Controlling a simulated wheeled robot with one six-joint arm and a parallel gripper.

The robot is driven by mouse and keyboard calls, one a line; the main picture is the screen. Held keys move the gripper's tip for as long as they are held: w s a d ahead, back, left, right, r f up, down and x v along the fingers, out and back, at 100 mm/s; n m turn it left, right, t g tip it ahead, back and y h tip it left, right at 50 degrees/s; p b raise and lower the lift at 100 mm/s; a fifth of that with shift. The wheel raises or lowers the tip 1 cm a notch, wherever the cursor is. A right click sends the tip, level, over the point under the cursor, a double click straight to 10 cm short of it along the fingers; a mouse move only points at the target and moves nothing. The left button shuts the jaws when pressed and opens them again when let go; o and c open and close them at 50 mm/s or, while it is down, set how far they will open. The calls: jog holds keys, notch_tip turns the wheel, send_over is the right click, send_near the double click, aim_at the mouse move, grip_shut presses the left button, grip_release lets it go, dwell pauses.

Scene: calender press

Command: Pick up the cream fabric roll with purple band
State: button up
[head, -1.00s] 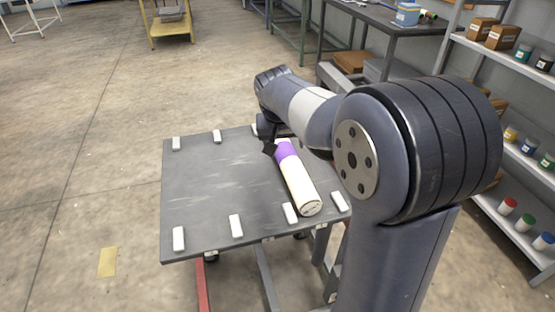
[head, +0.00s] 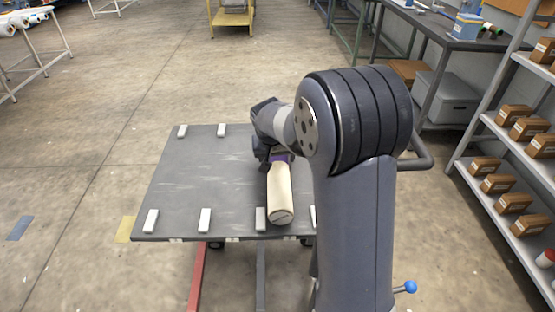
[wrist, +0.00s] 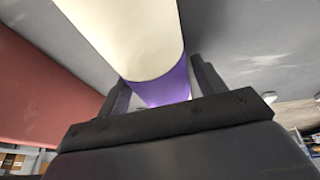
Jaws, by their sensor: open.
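The cream fabric roll (head: 280,193) lies lengthwise on the grey cart top (head: 205,181), near its right side. Its purple band (head: 284,157) shows at the far end, partly hidden by my arm. In the wrist view the cream roll (wrist: 130,35) fills the upper middle, with the purple band (wrist: 165,85) near the gripper base. My gripper (wrist: 160,75) is open, with one finger on each side of the roll at the band. I cannot tell whether the fingers touch it. In the head view my gripper (head: 266,160) is largely hidden at the band end.
Small white blocks (head: 204,220) stand along the cart's edges. Shelves with brown boxes (head: 514,116) stand at the right, and a dark workbench (head: 440,22) at the back right. A yellow cart (head: 231,18) is far back. The floor at the left is open.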

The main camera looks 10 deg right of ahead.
jog(key=shift+w+d+f, duration=0.1)
jog(key=shift+w+f, duration=0.05)
jog(key=shift+f, duration=0.2)
jog(key=shift+c, duration=0.2)
jog(key=shift+r, duration=0.1)
jog(key=c, duration=1)
